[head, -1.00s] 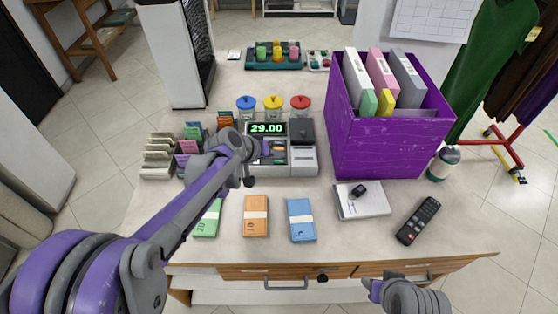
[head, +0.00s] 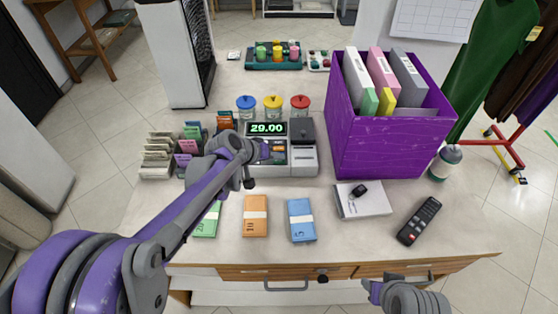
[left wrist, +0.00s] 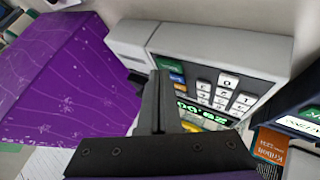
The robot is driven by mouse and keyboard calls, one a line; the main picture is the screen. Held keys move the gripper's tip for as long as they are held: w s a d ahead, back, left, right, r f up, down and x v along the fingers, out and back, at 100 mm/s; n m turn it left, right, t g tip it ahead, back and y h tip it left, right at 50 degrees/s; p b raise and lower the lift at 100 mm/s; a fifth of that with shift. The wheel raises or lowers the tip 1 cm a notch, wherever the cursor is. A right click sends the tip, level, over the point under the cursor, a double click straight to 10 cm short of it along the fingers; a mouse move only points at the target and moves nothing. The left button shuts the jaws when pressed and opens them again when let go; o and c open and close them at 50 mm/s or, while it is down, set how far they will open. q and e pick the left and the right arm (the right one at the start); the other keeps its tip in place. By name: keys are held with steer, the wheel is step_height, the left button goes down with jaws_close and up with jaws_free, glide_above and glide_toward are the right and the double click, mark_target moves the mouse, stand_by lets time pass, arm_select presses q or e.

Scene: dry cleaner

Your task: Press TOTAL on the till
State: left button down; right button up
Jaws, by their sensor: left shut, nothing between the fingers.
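The till (head: 303,160) is a grey register on the counter, with a green display (head: 267,128) reading 29.00. My left gripper (head: 264,150) is shut and empty over the till's key area. In the left wrist view the shut fingers (left wrist: 158,100) point at the till. The number keys (left wrist: 222,92) stand beside them, and a green key (left wrist: 174,67) and a blue key (left wrist: 177,78) show close to the fingers. The fingers hide part of the panel; I cannot tell whether they touch a key. My right gripper (head: 374,289) is low at the counter's front; its jaws are unclear.
A purple box (head: 385,146) of binders stands right of the till. Jars (head: 273,103) stand behind it, and card racks (head: 160,152) to the left. Banknote bundles (head: 255,217), a notepad (head: 368,206) and a remote (head: 419,221) lie in front.

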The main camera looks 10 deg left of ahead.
arm_select(q)
steer(key=shift+f, duration=0.25)
steer(key=shift+r, duration=0.1)
stand_by(0.3)
steer(key=shift+r+p, duration=0.5)
steer(key=shift+r, duration=0.3)
step_height(320, 180, up, 5)
steer(key=p, duration=0.3)
steer(key=shift+p, duration=0.3)
